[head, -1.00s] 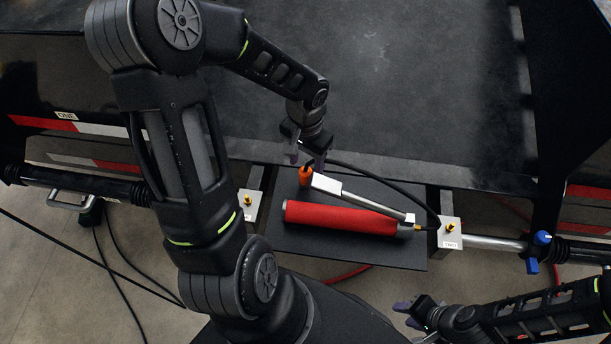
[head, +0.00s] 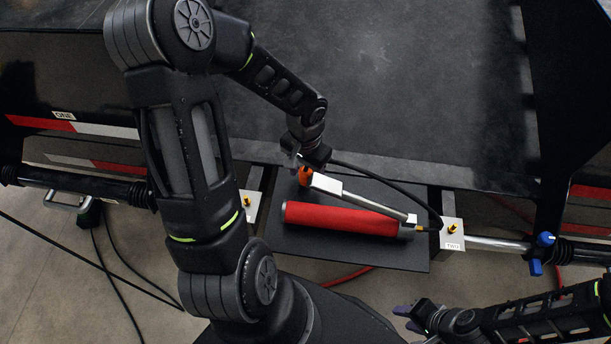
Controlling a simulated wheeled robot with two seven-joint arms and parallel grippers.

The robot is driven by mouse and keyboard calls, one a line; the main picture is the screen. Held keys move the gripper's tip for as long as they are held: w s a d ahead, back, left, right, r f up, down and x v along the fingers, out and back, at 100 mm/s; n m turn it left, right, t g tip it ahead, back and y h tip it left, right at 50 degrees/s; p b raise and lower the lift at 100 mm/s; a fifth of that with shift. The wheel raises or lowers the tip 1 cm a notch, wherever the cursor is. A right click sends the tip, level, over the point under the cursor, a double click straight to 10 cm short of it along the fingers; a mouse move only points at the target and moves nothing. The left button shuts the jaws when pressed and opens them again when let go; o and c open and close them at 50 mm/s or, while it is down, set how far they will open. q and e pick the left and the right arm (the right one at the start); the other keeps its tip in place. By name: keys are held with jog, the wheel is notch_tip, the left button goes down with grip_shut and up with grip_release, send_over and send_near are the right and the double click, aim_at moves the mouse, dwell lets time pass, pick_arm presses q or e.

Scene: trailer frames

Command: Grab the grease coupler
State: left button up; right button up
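The grease gun has a red cylinder (head: 340,218) and a silver lever (head: 362,197), and lies on a dark shelf plate (head: 300,252). A black hose (head: 395,184) arcs from its right end to the left. An orange part, seemingly the grease coupler (head: 304,177), is at the lever's left end near the hose. My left gripper (head: 303,165) is right at the orange part, pointing down. Its fingertips are partly hidden, and I cannot tell whether they grip it. My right gripper (head: 405,317) is low at the right, apart from the gun, with its fingers spread and empty.
A large dark panel (head: 400,100) rises behind the shelf. Metal blocks with brass fittings stand at the shelf's left (head: 249,207) and right (head: 452,233). A silver bar with a blue valve (head: 540,252) extends right. A red hose (head: 347,275) hangs below.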

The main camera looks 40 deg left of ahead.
aim_at(306, 169)
pick_arm(q)
grip_shut()
dwell(0.4)
jog(key=shift+r, duration=0.1)
notch_tip(306, 169, up, 10)
jog(key=p, duration=0.2)
jog(key=shift+p, duration=0.4)
dwell(0.4)
